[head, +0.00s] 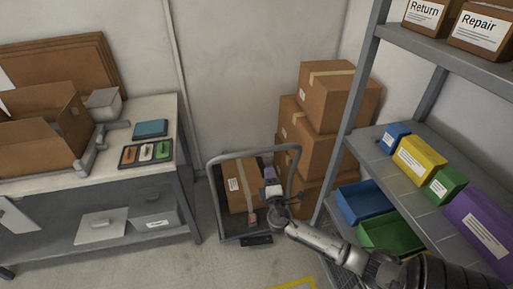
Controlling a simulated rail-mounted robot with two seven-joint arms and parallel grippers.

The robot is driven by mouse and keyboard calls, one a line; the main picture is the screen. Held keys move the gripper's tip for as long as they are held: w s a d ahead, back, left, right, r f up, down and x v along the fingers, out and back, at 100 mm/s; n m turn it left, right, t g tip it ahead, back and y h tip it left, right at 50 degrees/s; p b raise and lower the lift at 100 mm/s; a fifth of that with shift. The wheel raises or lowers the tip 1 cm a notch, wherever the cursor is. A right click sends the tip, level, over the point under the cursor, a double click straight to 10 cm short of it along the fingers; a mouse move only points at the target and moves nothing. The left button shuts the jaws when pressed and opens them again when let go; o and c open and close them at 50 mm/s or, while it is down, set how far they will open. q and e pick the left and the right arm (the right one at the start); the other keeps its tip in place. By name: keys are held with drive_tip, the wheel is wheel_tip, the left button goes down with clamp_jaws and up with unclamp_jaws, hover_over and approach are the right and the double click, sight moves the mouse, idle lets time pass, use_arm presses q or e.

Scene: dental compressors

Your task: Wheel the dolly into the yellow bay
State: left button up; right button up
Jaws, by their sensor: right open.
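The dolly (219,203) is a dark flat cart with a grey tube handle frame, standing on the floor between the workbench and the stacked boxes. It carries a taped brown carton (238,184). A small purple item (269,173) shows beside the carton, partly hidden. My right gripper (264,204) is open at the dolly's right side, close to the handle frame. I cannot tell whether it touches the frame. A corner of the yellow bay outline (294,284) shows on the floor at the bottom edge; the rest is out of frame. My left gripper is not in view.
A workbench (160,104) with an open carton (42,128) stands left of the dolly. Stacked cartons (315,132) stand behind it to the right. A grey shelf rack (350,118) with coloured bins fills the right side. Bare floor (180,268) lies in front.

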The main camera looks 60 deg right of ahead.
sight(257, 150)
drive_tip(key=shift+n+t+y, duration=0.3)
drive_tip(key=shift+t+y, duration=0.3)
drive_tip(key=shift+t, duration=0.1)
drive_tip(key=x, duration=0.4)
drive_tip(key=b+x, duration=0.1)
drive_tip(key=x, duration=0.3)
drive_tip(key=w+a+b+x, duration=0.1)
drive_tip(key=x, duration=0.3)
drive_tip(key=shift+w+d+r, duration=0.1)
drive_tip(key=shift+w+d, duration=0.1)
drive_tip(key=shift+d, duration=0.05)
drive_tip(key=shift+w+d+r, duration=0.15)
drive_tip(key=shift+w+d, duration=0.2)
drive_tip(key=shift+d, duration=0.05)
drive_tip(key=shift+c, duration=0.5)
drive_tip(key=c, duration=0.6)
clamp_jaws()
